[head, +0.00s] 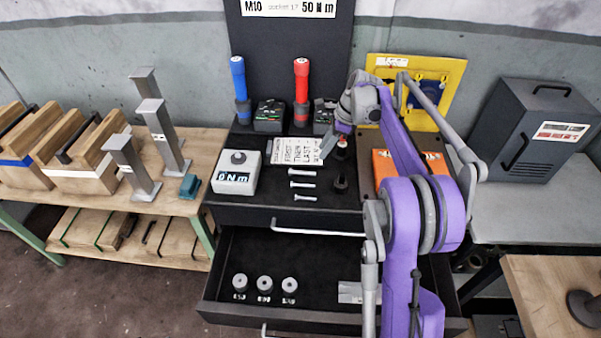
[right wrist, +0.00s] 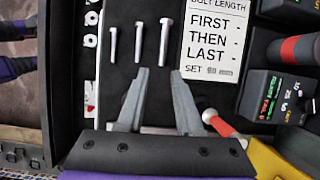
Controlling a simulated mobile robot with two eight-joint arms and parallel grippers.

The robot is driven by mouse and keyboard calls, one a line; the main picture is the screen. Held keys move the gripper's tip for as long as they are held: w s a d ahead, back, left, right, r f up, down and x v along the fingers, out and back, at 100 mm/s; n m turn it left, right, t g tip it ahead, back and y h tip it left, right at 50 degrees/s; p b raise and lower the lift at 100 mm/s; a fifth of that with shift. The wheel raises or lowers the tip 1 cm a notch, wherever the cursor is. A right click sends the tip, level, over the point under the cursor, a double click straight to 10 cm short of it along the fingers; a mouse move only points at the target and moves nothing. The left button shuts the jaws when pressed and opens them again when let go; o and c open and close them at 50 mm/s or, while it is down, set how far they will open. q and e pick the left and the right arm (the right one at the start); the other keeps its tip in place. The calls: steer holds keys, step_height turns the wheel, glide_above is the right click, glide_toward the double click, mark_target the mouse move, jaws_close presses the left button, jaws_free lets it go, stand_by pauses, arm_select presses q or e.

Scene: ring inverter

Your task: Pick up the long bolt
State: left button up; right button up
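Three silver bolts lie in a row on the black top in the head view. The long bolt (head: 302,172) is the one closest to the white bolt-length card (head: 297,151). In the right wrist view the long bolt (right wrist: 165,42) is the rightmost, beside the middle bolt (right wrist: 137,43) and the short bolt (right wrist: 113,45). My right gripper (right wrist: 160,72) is open and empty, its fingertips apart just short of the long bolt's thin end. In the head view my right gripper (head: 328,147) is partly hidden by its own arm. My left gripper is not in view.
Blue (head: 239,78) and red (head: 301,80) drivers stand behind. A dark socket-like piece (head: 340,184) stands right of the bolts. Below, an open drawer (head: 325,265) holds several metal parts.

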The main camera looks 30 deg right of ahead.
mark_target(310, 172)
steer(key=shift+m, duration=0.3)
steer(key=x, duration=1.1)
steer(key=shift+w+d, duration=0.15)
steer(key=shift+d, duration=0.25)
jaws_close()
stand_by(0.3)
